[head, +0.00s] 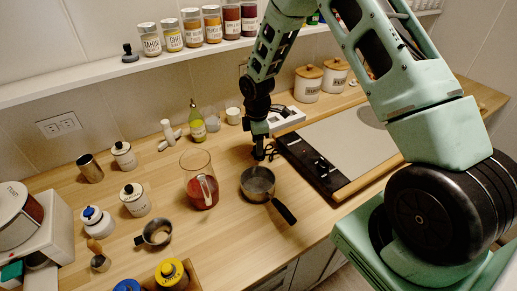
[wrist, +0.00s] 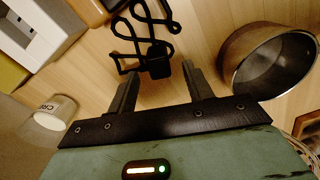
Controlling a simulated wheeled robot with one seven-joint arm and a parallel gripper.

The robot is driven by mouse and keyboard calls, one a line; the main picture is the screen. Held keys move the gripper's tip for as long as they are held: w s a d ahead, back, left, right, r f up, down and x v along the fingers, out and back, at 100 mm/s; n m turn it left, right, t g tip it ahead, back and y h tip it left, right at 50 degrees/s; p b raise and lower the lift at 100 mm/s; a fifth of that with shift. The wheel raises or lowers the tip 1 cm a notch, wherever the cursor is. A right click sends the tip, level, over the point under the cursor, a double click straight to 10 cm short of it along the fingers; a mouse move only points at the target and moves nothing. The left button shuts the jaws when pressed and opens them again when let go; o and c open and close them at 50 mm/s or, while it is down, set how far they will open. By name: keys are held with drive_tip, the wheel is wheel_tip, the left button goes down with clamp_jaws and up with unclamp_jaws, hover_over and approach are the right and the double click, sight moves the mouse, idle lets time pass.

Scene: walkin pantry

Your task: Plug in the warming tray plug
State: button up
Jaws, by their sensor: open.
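The warming tray (head: 345,142) lies on the counter with a black control strip (head: 312,167) along its left side. Its black plug (wrist: 156,60) and looped cord (wrist: 150,18) lie on the wood; the cord also shows in the head view (head: 270,151). My gripper (wrist: 160,72) is open, pointing down at the counter, with the plug between or just beyond its fingertips. In the head view my gripper (head: 259,150) hides most of the plug. A white power strip (head: 286,118) stands behind the gripper; it also shows in the wrist view (wrist: 42,28).
A saucepan (head: 258,183) stands close in front of my gripper, and a glass pitcher (head: 200,180) with red liquid is to the left. A wall outlet (head: 59,124) is at left. A shelf (head: 120,67) with jars runs above.

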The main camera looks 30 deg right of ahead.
drive_tip(key=shift+f, duration=0.9)
drive_tip(key=c, duration=1.1)
drive_tip(key=shift+r, duration=0.1)
